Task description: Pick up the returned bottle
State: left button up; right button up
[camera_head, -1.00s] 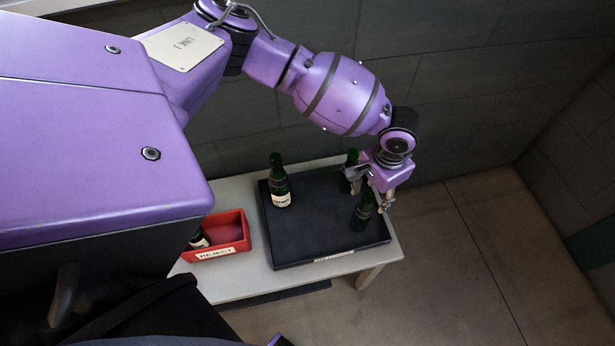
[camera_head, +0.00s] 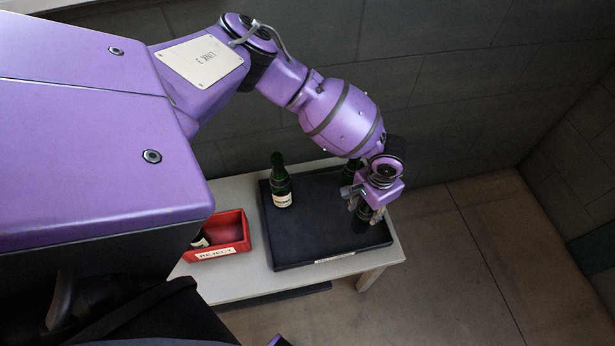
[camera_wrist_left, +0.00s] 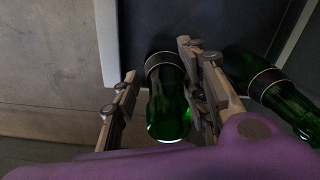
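Dark green bottles stand on a black tray (camera_head: 300,240). One with a pale label (camera_head: 281,187) stands at the tray's left. Another (camera_head: 350,172) is partly hidden behind my left wrist. A third (camera_head: 361,222) is under my left gripper (camera_head: 363,208), mostly covered by it. In the left wrist view, this green bottle (camera_wrist_left: 168,108) lies between the two spread fingers, with a gap on the left finger's side; contact on the right finger's side is unclear. Another bottle (camera_wrist_left: 285,98) is just right of the right finger. I cannot tell which is the returned one. My right gripper is not in view.
A red box marked REJECT (camera_head: 232,249) with a dark bottle in it stands left of the tray. Both are on a pale table (camera_head: 240,283). A dark wall is behind. The tray's front middle is clear.

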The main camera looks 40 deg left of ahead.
pick_arm(q)
grip_shut()
